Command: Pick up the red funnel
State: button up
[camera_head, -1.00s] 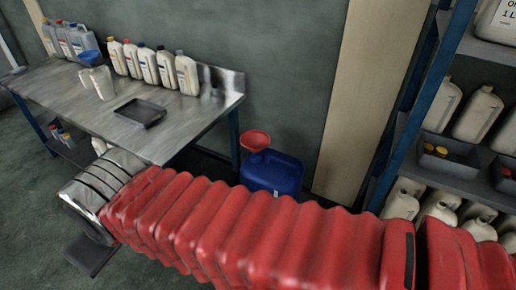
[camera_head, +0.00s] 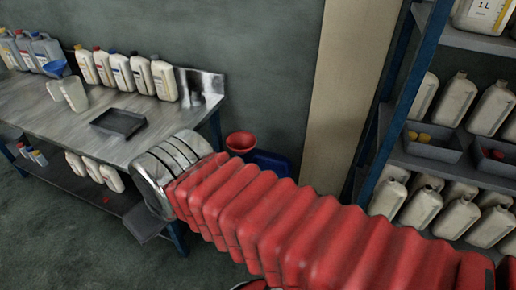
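The red funnel (camera_head: 240,141) sits upright, wide mouth up, on the left end of a blue canister (camera_head: 271,162) on the floor between the bench and the shelf. My arm's red cover hides the funnel's lower part and most of the canister. My gripper (camera_head: 150,225) is at the left end of my arm, beyond the silver wrist, by the bench's front right corner. Only a dark flat piece of it shows, so its opening is hidden. It is to the left of the funnel and nearer the camera, apart from it.
A metal workbench (camera_head: 75,136) stands at left with a black tray (camera_head: 118,123), a blue funnel (camera_head: 57,68), a pale jug (camera_head: 73,94) and several bottles along the wall. A blue-framed shelf (camera_head: 405,110) with several bottles stands at right. Floor (camera_head: 60,235) is open at lower left.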

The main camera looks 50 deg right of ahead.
aim_at(241, 143)
jog(key=z, duration=0.2)
jog(key=i, duration=1)
